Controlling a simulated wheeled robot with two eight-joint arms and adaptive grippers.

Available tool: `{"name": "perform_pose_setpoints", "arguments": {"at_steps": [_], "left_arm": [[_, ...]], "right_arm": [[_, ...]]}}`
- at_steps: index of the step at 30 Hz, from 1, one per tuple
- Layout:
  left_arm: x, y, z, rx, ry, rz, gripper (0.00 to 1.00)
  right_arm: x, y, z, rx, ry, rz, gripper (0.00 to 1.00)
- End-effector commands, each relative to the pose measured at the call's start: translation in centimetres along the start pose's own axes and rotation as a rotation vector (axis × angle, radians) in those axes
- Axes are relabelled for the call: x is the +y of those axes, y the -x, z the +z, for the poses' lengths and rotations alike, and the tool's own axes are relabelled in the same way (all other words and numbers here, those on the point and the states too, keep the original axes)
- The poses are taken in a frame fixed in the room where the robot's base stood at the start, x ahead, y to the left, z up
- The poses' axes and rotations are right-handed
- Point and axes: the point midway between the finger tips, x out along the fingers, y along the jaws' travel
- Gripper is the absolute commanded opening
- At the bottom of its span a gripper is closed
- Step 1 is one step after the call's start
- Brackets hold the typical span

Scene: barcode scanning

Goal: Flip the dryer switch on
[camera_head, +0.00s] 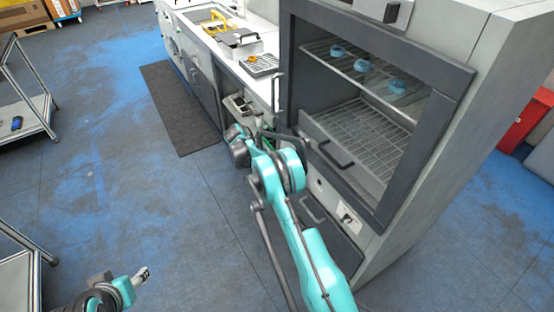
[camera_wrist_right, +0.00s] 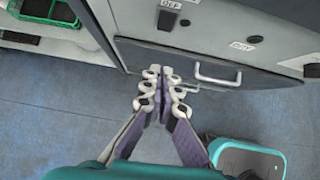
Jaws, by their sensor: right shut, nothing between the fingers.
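The dryer is the tall grey cabinet (camera_head: 455,130) with a dark-framed opening, seen at the right of the head view. A light switch plate (camera_head: 347,216) with a dark part sits low on its front. In the right wrist view, a dark rocker-like switch (camera_wrist_right: 167,20) sits below a small label, and a dark round knob (camera_wrist_right: 255,39) is beside another label. My right gripper (camera_wrist_right: 163,76) is shut and empty, its fingertips in front of the lower panel, below the rocker and apart from it in the picture. My left gripper (camera_head: 142,275) is at lower left, away from the dryer; its jaws are too small to judge.
A drawer handle (camera_wrist_right: 218,78) projects right of the right fingertips. A green basket (camera_wrist_right: 45,12) is at upper left there. Blue items (camera_head: 362,65) sit on the dryer's upper rack. A counter (camera_head: 215,45) extends behind, with a dark mat (camera_head: 178,105) alongside. Open floor lies left.

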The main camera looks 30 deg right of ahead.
Motion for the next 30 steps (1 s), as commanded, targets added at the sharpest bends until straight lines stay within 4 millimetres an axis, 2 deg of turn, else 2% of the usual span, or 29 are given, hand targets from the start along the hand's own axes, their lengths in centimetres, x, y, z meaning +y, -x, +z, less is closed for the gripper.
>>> {"name": "perform_pose_setpoints", "arguments": {"at_steps": [1,6,12,19,30], "left_arm": [[0.0,-0.4,0.3,0.0,0.0,0.0,0.52],[0.0,-1.4,1.0,0.0,0.0,0.0,0.52],[0.0,-2.4,1.7,0.0,0.0,0.0,0.52],[0.0,-3.0,2.2,0.0,0.0,0.0,0.52],[0.0,-3.1,2.2,0.0,0.0,0.0,0.52]], "right_arm": [[-0.1,-1.3,-0.1,0.0,-0.003,-0.001,0.0],[0.0,-5.0,-0.1,0.0,-0.003,-0.001,0.0],[0.0,-8.8,0.3,-0.001,-0.003,-0.001,0.0],[0.0,-10.5,2.4,0.0,-0.001,0.0,0.0],[0.0,-10.8,2.9,0.0,-0.001,0.001,0.0]]}}
